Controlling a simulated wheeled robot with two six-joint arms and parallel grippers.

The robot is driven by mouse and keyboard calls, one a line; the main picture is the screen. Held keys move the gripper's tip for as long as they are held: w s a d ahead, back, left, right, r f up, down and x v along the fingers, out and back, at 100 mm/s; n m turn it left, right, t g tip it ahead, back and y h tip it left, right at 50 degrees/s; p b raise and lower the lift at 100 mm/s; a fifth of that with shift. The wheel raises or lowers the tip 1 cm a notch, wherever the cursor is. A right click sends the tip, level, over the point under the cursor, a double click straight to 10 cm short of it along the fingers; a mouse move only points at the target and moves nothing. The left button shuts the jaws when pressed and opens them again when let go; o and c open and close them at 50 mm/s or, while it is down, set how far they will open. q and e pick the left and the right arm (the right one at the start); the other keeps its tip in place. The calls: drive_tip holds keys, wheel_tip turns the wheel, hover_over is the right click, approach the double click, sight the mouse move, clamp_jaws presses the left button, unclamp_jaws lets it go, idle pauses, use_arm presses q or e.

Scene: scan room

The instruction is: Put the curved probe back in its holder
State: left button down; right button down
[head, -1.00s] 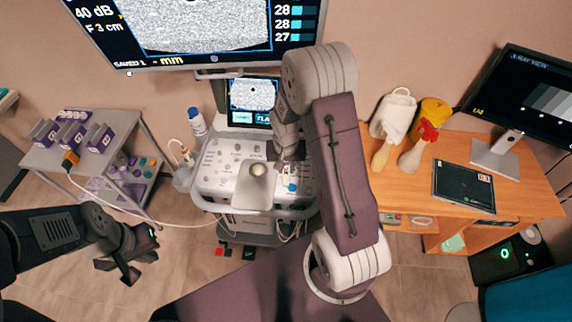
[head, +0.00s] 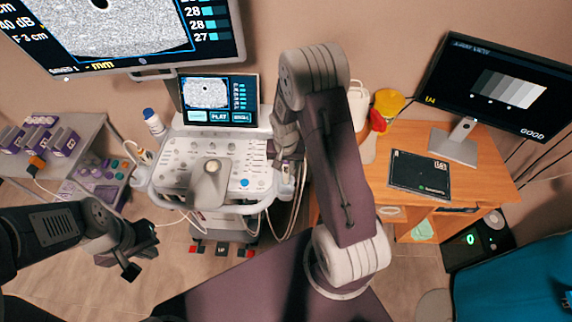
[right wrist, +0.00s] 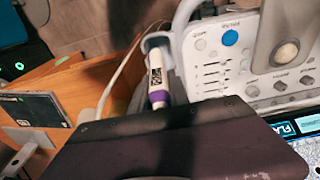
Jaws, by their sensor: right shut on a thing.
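A white probe (right wrist: 155,70) with a dark label and a purple band (right wrist: 158,97) shows in the right wrist view, upright at a grey holder (right wrist: 155,42) on the console's side. Its head is hidden, so I cannot tell its shape or how deep it sits. My right gripper (head: 287,165) is at the console's right edge in the head view, shut on this probe; its fingertips are mostly hidden by its body. My left gripper (head: 125,262) hangs at lower left, away from the console, and its jaw opening is unclear.
The ultrasound console (head: 205,150) has another probe (head: 145,157) at its left side, with a cable. A cart (head: 85,150) stands at left. A wooden desk (head: 470,190) with a monitor (head: 500,85) and a black panel (head: 420,173) is at right. Cables hang beside the holder.

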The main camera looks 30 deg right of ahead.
drive_tip(key=shift+f+b, duration=0.3)
drive_tip(key=shift+f, duration=0.3)
drive_tip(key=shift+w+a+f+b, duration=0.1)
drive_tip(key=shift+a+f+b, duration=0.1)
drive_tip(key=shift+f+b, duration=0.8)
wheel_tip(320, 180, down, 2)
drive_tip(key=shift+d+f+b, duration=0.15)
drive_tip(key=shift+f+b, duration=0.05)
drive_tip(key=shift+b, duration=0.65)
drive_tip(key=shift+f+b, duration=1.8)
drive_tip(key=shift+f, duration=0.2)
drive_tip(key=shift+f+b, duration=0.35)
drive_tip(key=shift+f, duration=0.05)
drive_tip(key=c, duration=1.2)
unclamp_jaws()
drive_tip(key=shift+o, duration=0.2)
drive_tip(key=r, duration=0.6)
drive_tip(key=s+r, duration=0.1)
drive_tip(key=r, duration=0.2)
drive_tip(key=shift+s+a, duration=0.1)
drive_tip(key=shift+a, duration=0.3)
